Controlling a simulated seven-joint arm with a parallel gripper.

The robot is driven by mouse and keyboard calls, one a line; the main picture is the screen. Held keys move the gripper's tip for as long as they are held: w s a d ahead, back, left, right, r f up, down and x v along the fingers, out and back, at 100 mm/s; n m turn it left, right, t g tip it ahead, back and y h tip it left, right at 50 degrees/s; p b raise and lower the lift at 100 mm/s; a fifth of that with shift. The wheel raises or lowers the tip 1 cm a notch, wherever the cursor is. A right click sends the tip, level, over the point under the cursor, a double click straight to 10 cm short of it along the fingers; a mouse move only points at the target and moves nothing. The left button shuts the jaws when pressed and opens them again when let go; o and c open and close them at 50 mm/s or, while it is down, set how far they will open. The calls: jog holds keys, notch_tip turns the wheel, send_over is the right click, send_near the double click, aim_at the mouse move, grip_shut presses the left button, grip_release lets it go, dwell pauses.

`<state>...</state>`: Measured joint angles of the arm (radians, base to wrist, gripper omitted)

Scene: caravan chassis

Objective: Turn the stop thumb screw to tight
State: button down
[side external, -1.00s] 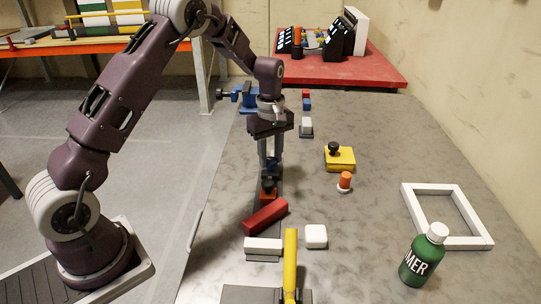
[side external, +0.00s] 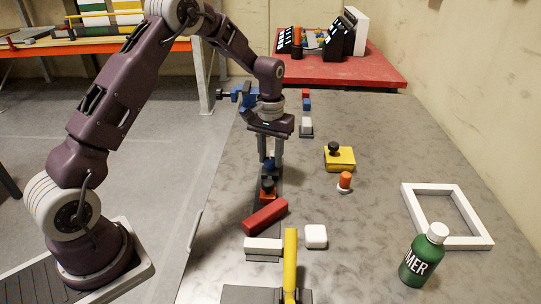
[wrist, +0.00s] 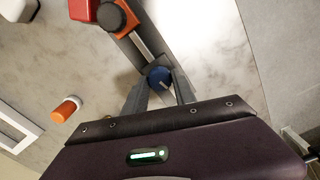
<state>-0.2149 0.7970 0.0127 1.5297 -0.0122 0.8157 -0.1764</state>
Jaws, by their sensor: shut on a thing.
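A blue round knob (wrist: 158,77) sits on a dark rail (wrist: 128,47) in the wrist view, and I take it for the stop thumb screw. My gripper (wrist: 159,84) has its two fingers on either side of this knob and is shut on it. In the side view the gripper (side external: 271,158) points down over the rail, and the blue knob (side external: 269,164) shows between the fingertips, partly hidden. An orange block with a black knob (wrist: 112,15) sits further along the same rail; this orange block also shows in the side view (side external: 268,196).
A red bar (side external: 265,217), a white block (side external: 316,237) and a yellow lever (side external: 290,262) lie near the rail's front end. A yellow block with a black knob (side external: 340,160) and an orange-topped peg (side external: 345,181) stand to the right.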

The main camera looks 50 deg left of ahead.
aim_at(271, 160)
jog(key=m, duration=0.4)
jog(key=shift+m, duration=2.1)
jog(key=c, duration=1)
grip_release()
notch_tip(271, 160, up, 7)
jog(key=shift+r, duration=0.1)
